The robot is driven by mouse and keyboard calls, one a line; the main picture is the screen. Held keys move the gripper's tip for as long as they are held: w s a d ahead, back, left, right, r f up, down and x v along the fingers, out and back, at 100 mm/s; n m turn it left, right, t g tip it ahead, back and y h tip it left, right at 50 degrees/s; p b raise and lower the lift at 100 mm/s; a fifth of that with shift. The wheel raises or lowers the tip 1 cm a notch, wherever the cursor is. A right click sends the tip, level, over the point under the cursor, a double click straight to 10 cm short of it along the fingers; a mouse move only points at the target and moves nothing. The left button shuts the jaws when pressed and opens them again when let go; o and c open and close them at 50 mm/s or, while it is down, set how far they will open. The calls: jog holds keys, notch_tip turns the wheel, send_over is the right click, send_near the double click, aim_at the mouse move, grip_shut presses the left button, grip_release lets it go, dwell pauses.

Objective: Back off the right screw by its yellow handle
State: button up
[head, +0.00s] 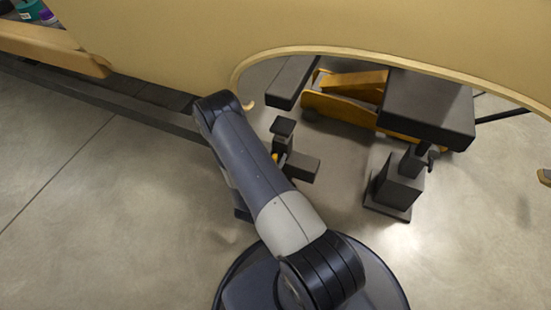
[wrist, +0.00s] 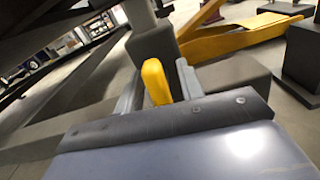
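A yellow handle (wrist: 156,82) stands up in the middle of the wrist view, in front of a dark block-like stand (wrist: 153,45). My gripper (wrist: 160,70) is open, with one grey finger on each side of the handle. A gap shows between the fingers and the handle. In the head view, a small part of the yellow handle (head: 275,157) shows on the left dark stand (head: 284,130), beside my arm. My arm hides the gripper there. A second dark stand (head: 397,187) is at the right; no yellow handle shows on it.
A large tan panel (head: 300,25) with an arched cut-out spans the top of the head view. Behind the cut-out are a yellow frame (head: 340,108) and a dark box (head: 430,105). A long dark rail (head: 110,100) lies at the left. The concrete floor (head: 100,230) at lower left is clear.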

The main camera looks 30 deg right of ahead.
jog(key=shift+w+d, duration=0.1)
jog(key=shift+d, duration=0.05)
grip_shut()
dwell(0.4)
jog(key=shift+n, duration=0.8)
grip_release()
